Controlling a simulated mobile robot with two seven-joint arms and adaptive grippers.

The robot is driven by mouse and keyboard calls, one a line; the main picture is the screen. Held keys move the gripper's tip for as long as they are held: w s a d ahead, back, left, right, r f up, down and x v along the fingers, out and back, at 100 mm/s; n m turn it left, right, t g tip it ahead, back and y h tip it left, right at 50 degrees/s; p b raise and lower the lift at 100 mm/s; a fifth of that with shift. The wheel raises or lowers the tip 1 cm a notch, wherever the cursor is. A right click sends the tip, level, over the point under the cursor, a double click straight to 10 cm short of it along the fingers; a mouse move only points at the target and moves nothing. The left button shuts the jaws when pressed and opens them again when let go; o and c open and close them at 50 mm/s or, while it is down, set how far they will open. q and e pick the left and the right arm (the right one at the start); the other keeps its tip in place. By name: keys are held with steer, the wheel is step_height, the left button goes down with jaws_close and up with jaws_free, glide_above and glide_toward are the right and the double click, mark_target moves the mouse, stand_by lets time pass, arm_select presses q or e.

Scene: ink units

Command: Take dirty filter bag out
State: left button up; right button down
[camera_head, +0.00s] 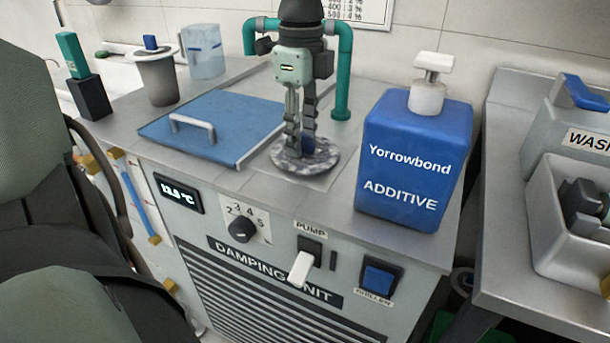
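A round, mottled grey, dirty-looking filter bag top (318,163) sits at the damping unit's top surface, right of the blue lid. My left gripper (300,150) points down directly over it, its fingertips at the grey disc. A small dark blue part shows by the fingertips. The fingers look close together, but whether they grip anything is hidden. How much of the bag lies below the surface is also hidden. My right gripper is not in view.
A blue lid with a grey handle (192,130) lies left of the gripper. The blue additive bottle (415,150) stands close on the right. A teal pipe (344,80) rises behind. A grey cup (160,78) and a clear blue jug (205,52) stand back left.

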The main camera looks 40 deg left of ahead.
arm_select(q)
steer(key=shift+f, duration=0.2)
jaws_close()
steer(key=shift+r, duration=0.15)
stand_by(0.4)
